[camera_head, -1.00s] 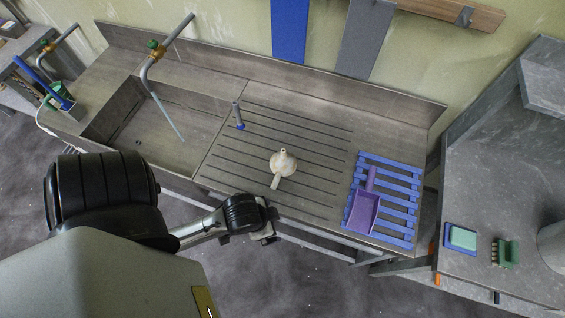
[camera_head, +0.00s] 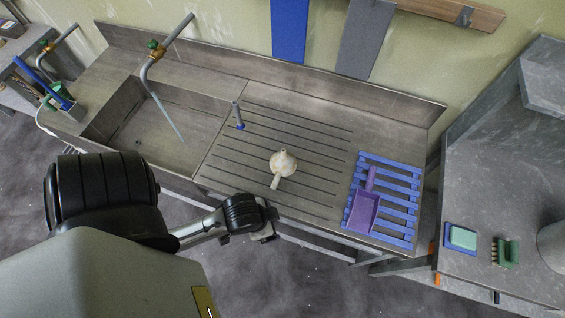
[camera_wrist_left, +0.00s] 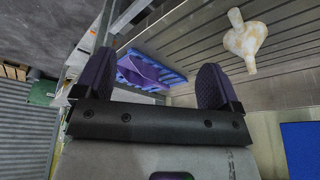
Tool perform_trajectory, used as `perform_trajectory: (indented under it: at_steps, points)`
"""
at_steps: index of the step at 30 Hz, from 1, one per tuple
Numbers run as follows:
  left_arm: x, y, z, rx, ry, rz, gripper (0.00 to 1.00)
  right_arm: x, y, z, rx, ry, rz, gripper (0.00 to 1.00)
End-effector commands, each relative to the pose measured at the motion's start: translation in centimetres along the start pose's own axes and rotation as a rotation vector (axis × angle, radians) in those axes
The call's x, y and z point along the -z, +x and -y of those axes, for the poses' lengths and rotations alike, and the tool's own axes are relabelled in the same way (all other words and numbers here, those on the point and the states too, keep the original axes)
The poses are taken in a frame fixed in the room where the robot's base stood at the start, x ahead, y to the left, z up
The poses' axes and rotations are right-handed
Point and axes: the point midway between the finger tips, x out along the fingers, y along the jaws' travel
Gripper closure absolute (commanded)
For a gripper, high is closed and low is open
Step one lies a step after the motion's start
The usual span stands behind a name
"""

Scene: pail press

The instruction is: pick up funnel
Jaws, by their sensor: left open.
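My right gripper is in neither view.
A blue slatted rack (camera_head: 408,205) with a purple scoop (camera_head: 363,212) lies right of the funnel. A small blue-based upright tool (camera_head: 238,118) stands behind left. The sink basin (camera_head: 150,130) with a tap (camera_head: 153,52) is at left. The drainboard around the funnel is clear.

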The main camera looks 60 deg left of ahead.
Motion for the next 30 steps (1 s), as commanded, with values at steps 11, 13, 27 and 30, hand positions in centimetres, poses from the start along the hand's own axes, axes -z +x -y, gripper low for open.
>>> perform_trajectory:
  at_steps: [11,13,27,30]
  points:
    - [0.0,0.0,0.0,0.000,0.000,0.000,0.48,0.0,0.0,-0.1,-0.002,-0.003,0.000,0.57]
    - [0.0,0.0,0.0,0.000,0.000,0.000,0.50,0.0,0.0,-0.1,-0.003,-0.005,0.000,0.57]
    - [9.1,-1.0,3.2,0.086,0.056,-0.215,0.50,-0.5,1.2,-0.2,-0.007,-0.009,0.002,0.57]
    - [14.4,-2.9,5.2,0.164,0.137,-0.340,0.50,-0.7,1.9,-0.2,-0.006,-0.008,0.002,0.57]
